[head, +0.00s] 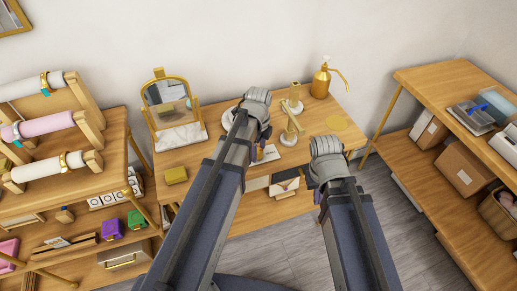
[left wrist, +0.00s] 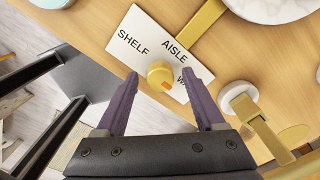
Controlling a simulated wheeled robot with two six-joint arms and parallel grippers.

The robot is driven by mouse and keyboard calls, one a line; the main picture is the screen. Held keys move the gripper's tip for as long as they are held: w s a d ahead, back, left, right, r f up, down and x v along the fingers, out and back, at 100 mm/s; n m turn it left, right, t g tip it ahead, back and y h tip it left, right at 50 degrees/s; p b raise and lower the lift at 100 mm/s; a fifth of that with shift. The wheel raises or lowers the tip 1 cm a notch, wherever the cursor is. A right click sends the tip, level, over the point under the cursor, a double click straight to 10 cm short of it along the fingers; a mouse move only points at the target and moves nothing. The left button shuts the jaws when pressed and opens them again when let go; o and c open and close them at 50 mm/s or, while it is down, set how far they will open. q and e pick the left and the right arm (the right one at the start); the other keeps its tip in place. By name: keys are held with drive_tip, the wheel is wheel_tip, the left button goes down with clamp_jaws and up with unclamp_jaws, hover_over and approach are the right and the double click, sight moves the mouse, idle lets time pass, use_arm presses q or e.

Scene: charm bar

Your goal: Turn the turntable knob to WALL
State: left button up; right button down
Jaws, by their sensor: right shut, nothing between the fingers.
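The round gold knob (left wrist: 160,75) sits on a white card (left wrist: 145,42) in the left wrist view. The card reads SHELF and AISLE, and a third word starting with W is partly hidden by a finger. An orange mark shows on the knob's lower right side. My left gripper (left wrist: 157,74) is open, with one purple fingertip on each side of the knob; I cannot tell whether they touch it. In the head view my left gripper (head: 257,154) hides the knob, and part of the card (head: 271,152) shows. My right gripper (head: 311,181) is shut and empty near the table's front edge.
A gold stand (left wrist: 250,112) on a white base is close right of the left fingers. A pale round plate (left wrist: 270,8) lies beyond, with a gold bar (left wrist: 205,30) toward the card. A mirror (head: 168,95) and gold bottle (head: 321,82) stand at the back of the table.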

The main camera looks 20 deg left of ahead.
sight(259, 151)
use_arm(q)
drive_tip(key=shift+r, duration=0.1)
wheel_tip(259, 151, up, 8)
drive_tip(key=p, duration=0.8)
drive_tip(key=shift+f, duration=0.2)
drive_tip(key=s+d+n+y, duration=0.1)
drive_tip(key=s+d+n, duration=0.9)
drive_tip(key=s+n, duration=0.3)
drive_tip(key=n, duration=0.3)
drive_tip(key=shift+s, duration=0.35)
